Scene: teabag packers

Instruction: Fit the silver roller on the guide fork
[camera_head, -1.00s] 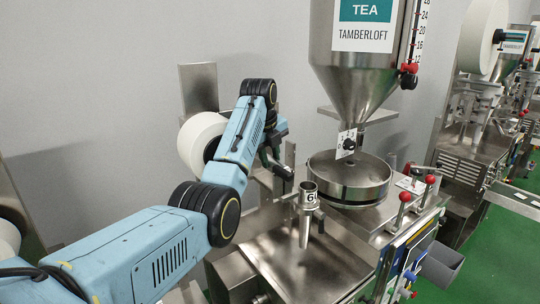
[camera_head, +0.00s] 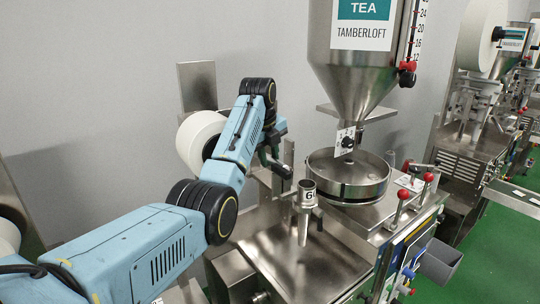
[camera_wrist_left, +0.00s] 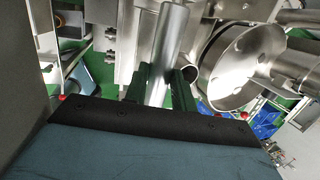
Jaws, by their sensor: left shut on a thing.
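The silver roller (camera_wrist_left: 168,42) is a smooth bright cylinder in the left wrist view. My left gripper (camera_wrist_left: 162,88) is shut on it, with one dark finger on each side. In the head view my left gripper (camera_head: 276,164) is at the back of the packing machine, left of the round steel pan, and partly hidden by my own arm. I cannot make out the roller there. An upright steel plate (camera_head: 289,155) stands close beside the gripper. I cannot tell the guide fork apart from the other steel parts. My right gripper is not in view.
The round pan (camera_head: 347,178) sits under the tea hopper (camera_head: 362,65). A steel tube marked 6 (camera_head: 306,190) stands at the front left of the pan. A white paper roll (camera_head: 197,138) is behind my left arm. Red-knobbed levers (camera_head: 405,195) stand at the right.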

